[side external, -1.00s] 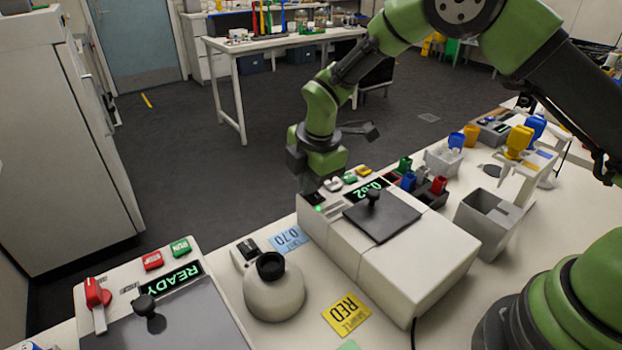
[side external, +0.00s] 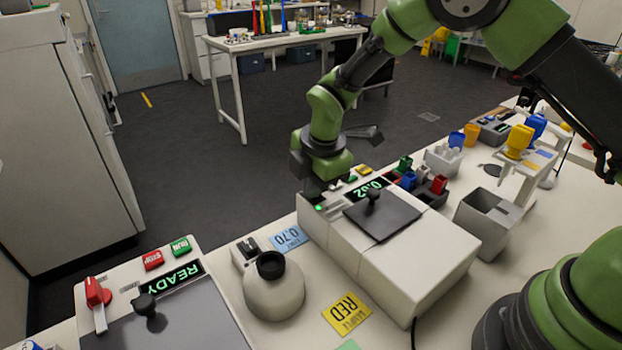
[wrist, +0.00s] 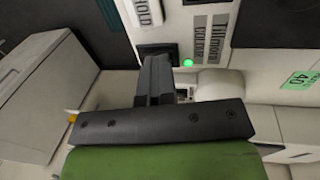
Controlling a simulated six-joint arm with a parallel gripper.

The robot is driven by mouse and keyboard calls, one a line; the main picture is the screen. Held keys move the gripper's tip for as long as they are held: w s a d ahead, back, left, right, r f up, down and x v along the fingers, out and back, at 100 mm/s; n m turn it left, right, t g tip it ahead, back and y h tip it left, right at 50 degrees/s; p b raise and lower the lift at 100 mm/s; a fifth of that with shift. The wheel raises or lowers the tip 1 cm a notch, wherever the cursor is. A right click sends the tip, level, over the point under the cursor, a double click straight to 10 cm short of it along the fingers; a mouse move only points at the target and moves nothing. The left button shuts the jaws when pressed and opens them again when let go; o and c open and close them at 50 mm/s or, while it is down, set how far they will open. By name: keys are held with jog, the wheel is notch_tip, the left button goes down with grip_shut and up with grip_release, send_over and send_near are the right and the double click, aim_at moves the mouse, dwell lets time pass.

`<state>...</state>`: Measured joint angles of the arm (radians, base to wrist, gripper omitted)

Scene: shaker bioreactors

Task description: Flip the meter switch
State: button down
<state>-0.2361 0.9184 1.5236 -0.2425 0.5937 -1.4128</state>
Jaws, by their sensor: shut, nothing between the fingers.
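The meter (side external: 390,265) is a white box with a dark lid and a lit green display (side external: 368,188) at its far end. A small green lamp (side external: 319,207) glows on its panel, and shows also in the wrist view (wrist: 188,62). My gripper (side external: 312,192) is shut and empty, pointing down at the panel's left end, close to the lamp. In the wrist view its fingers (wrist: 155,68) overlap a dark square part (wrist: 150,47) of the panel, which may be the switch. The fingers partly hide it, so its position and any contact cannot be told.
A white round vessel (side external: 274,295) with a black opening stands left of the meter. A second machine (side external: 190,310) reading READY is at lower left. Coloured blocks and a grey bin (side external: 487,222) are to the right. Floor lies open beyond the bench.

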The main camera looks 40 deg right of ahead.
jog(key=shift+s, duration=0.2)
notch_tip(320, 180, up, 14)
jog(key=s, duration=0.2)
jog(key=shift+s+f, duration=0.15)
jog(key=shift+s, duration=0.1)
dwell(0.3)
jog(key=shift+w+r, duration=0.25)
jog(key=shift+w, duration=0.5)
jog(key=shift+f, duration=0.1)
jog(key=w+f, duration=0.1)
jog(key=f, duration=0.8)
jog(key=w+f, duration=0.1)
jog(key=f, duration=0.3)
jog(key=shift+w+f, duration=0.3)
jog(key=shift+f, duration=0.1)
